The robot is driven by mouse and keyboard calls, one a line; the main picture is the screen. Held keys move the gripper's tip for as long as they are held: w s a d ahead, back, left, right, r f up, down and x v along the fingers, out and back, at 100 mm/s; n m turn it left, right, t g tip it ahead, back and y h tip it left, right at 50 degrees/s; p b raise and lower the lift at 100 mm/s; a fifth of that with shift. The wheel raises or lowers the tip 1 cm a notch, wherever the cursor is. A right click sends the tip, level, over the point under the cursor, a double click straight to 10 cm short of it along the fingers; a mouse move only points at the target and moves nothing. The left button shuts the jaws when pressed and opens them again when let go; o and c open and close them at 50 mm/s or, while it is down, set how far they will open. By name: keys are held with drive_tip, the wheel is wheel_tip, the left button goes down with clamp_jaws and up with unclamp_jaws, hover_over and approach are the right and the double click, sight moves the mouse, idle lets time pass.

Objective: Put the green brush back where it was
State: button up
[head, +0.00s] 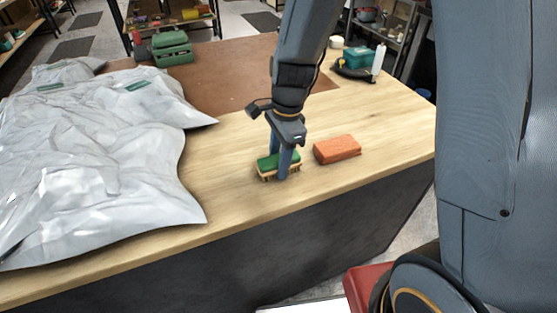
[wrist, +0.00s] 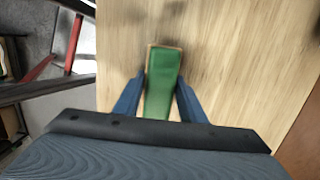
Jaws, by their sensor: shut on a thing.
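The green brush (head: 266,164) has a green top and a wooden body with bristles below. It is at the wooden table's front part, low at the tabletop; I cannot tell whether its bristles touch the wood. My gripper (head: 284,172) points down and is shut on the brush, one finger on each side. In the wrist view the green brush (wrist: 164,80) lies lengthwise between the two blue fingers of my gripper (wrist: 160,88). The near end of the brush is hidden by the gripper body.
An orange brick-like block (head: 337,149) lies just right of the brush. Crumpled grey-white plastic bags (head: 95,150) cover the table's left. A brown mat (head: 235,75), a green toolbox (head: 172,48) and a teal box (head: 358,57) are farther back. Bare wood (head: 225,185) lies left of the brush.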

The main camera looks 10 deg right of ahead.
drive_tip(key=o, duration=1)
drive_tip(key=shift+f, duration=0.1)
drive_tip(key=shift+c, duration=0.2)
drive_tip(key=r, duration=0.3)
drive_tip(key=d+r+b, duration=0.1)
drive_tip(key=r, duration=0.3)
drive_tip(key=r+b, duration=0.1)
drive_tip(key=r, duration=0.3)
drive_tip(key=shift+w+d+r, duration=0.15)
drive_tip(key=shift+w+r, duration=0.05)
drive_tip(key=shift+w, duration=0.05)
drive_tip(key=s+d+f+n, duration=0.2)
drive_tip(key=d+n, duration=0.1)
drive_tip(key=n, duration=0.1)
drive_tip(key=s+d+f+n+t+h, duration=0.1)
drive_tip(key=s+d+f+n, duration=0.1)
drive_tip(key=s+d+n, duration=0.1)
drive_tip(key=s+d+f+n, duration=0.1)
drive_tip(key=s+d+n, duration=0.1)
drive_tip(key=d+n, duration=0.3)
drive_tip(key=shift+s+d+f+n+t, duration=0.1)
drive_tip(key=shift+s+f+n+t, duration=0.25)
drive_tip(key=shift+n, duration=0.55)
drive_tip(key=shift+s+d+f+n, duration=0.15)
drive_tip(key=shift+d+f+n, duration=0.05)
drive_tip(key=shift+n, duration=0.3)
drive_tip(key=shift+c, duration=0.3)
